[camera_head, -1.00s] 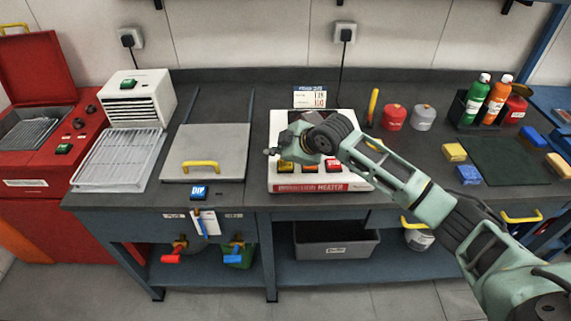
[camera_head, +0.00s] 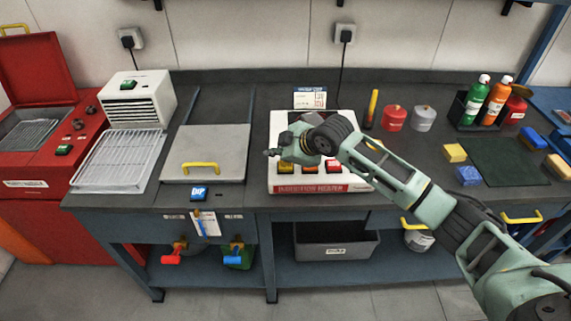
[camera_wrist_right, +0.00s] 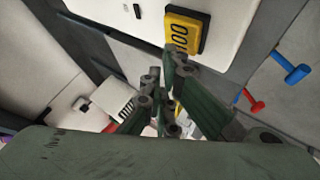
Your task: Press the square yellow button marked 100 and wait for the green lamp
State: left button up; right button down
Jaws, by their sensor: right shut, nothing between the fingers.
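The white induction heater (camera_head: 277,184) stands on the bench in the head view, with a red label strip along its front. Its square yellow button (camera_head: 286,169) is at the left of a row with an orange and a red button, partly under my right gripper (camera_head: 271,152). In the right wrist view the yellow button (camera_wrist_right: 183,34) shows its 100 mark, and my right gripper (camera_wrist_right: 166,68) is shut and empty, its tips close to the button's edge. I cannot tell whether they touch. No lit green lamp shows; my wrist hides part of the heater top. My left gripper is out of view.
A flat lidded unit with a yellow handle (camera_head: 201,168) and a wire rack (camera_head: 118,160) lie left of the heater. Red (camera_head: 394,118) and grey (camera_head: 423,118) canisters stand to its right. A small price-like card (camera_head: 310,97) stands behind it.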

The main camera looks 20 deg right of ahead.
aim_at(280, 166)
jog(key=shift+f, duration=0.15)
jog(key=shift+f, duration=0.3)
jog(key=shift+f, duration=0.55)
dwell(0.7)
dwell(0.3)
jog(key=shift+r+p, duration=0.85)
jog(key=shift+r, duration=0.1)
notch_tip(280, 166, up, 5)
jog(key=p, duration=0.4)
jog(key=shift+p, duration=0.35)
